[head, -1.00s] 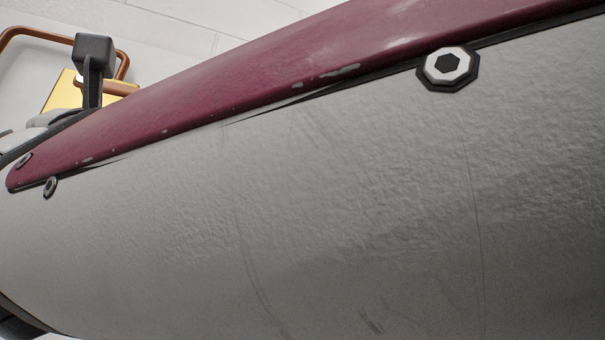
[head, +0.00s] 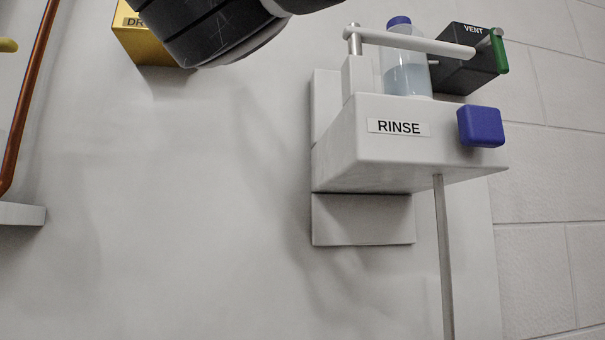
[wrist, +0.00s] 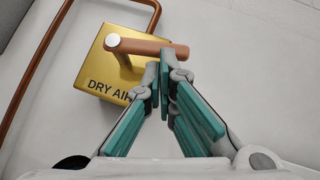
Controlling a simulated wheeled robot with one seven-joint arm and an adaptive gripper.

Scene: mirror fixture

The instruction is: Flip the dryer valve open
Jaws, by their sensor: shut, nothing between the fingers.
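The dry-air valve is a gold box (wrist: 105,75) labelled "DRY AIR" in the wrist view. Its copper-brown lever (wrist: 145,47) runs sideways across the box's upper part from a silver pivot cap (wrist: 112,40) on the left. The lever's right end extends past the box. My gripper (wrist: 164,62) is shut and empty, its fingertips at the lever's right half. I cannot tell whether they touch it. In the head view only a corner of the gold box (head: 150,46) shows at the top; my dark arm hides the rest, and the gripper is out of frame.
A white "RINSE" fixture (head: 345,160) with a bottle (head: 405,70), a white lever and a blue block (head: 481,126) stands right in the head view. Behind it is a black "VENT" box (head: 465,65) with a green handle. A copper pipe (head: 28,95) runs at left.

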